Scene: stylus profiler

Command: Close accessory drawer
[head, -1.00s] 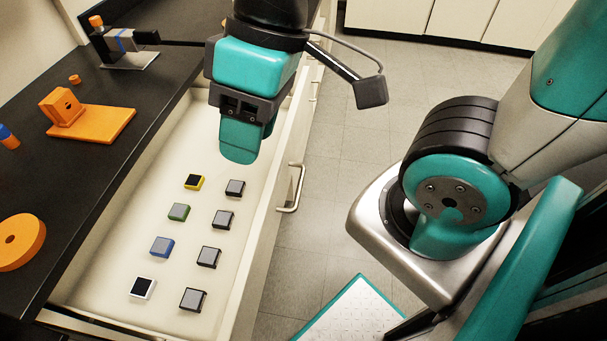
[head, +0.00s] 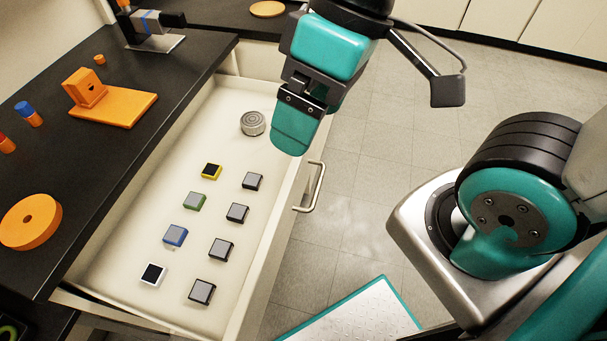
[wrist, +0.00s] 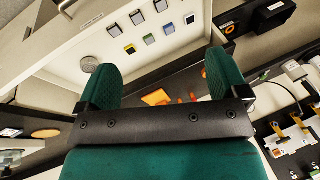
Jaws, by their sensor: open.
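The accessory drawer (head: 120,262) is pulled out from under the black counter. Its white inside holds several small square blocks and a round grey knurled piece (head: 253,123). The drawer's front carries a metal bar handle (head: 312,188) on its right side. My gripper (head: 292,135) is above the far part of the drawer's front edge, beyond the handle and apart from it. In the wrist view my gripper (wrist: 155,85) shows two green fingers spread wide with nothing between them. The drawer's inside and blocks also show in the wrist view, beyond the fingers.
On the black counter (head: 150,135) stand an orange bracket (head: 110,103), an orange disc (head: 30,222) and a small clamp device (head: 150,30). Open tiled floor (head: 350,230) lies right of the drawer. White cabinets (head: 500,25) stand at the back.

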